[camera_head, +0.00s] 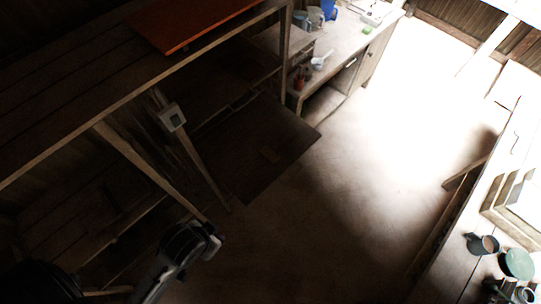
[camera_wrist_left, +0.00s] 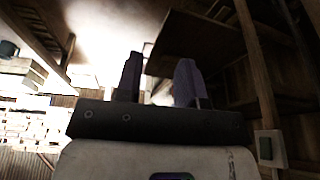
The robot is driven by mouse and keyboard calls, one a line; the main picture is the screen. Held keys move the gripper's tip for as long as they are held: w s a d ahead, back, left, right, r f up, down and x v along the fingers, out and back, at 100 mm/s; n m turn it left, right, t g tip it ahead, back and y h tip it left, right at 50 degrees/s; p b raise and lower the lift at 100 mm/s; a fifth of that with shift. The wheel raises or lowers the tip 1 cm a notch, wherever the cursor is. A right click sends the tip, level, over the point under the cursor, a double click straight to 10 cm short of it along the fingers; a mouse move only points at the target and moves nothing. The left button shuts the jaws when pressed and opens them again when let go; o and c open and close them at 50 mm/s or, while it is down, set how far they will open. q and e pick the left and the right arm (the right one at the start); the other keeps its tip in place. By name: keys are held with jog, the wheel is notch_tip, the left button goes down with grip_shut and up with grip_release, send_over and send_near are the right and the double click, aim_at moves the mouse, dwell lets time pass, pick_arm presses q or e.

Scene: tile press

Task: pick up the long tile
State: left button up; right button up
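I cannot make out a long tile for certain in either view. A small brownish flat piece (camera_head: 270,154) lies on a dark low board (camera_head: 255,170) in the head view; it is too dim to identify. My left gripper (camera_wrist_left: 158,82) shows in the wrist view with its two fingers apart and nothing between them. In the head view my left arm is at the lower left, in shadow and away from the tabletops; its fingertips are not clear there. My right gripper is not in view.
A wooden bench (camera_head: 60,125) with an orange-red board (camera_head: 190,30) is at the upper left. Beside it, a white switch box (camera_head: 171,117) sits near slanted posts. A counter (camera_head: 345,45) stands at the back, and a right-hand table (camera_head: 465,262) holds cups. The middle floor is clear.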

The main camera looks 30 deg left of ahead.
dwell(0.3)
pick_arm(q)
jog(key=o, duration=0.8)
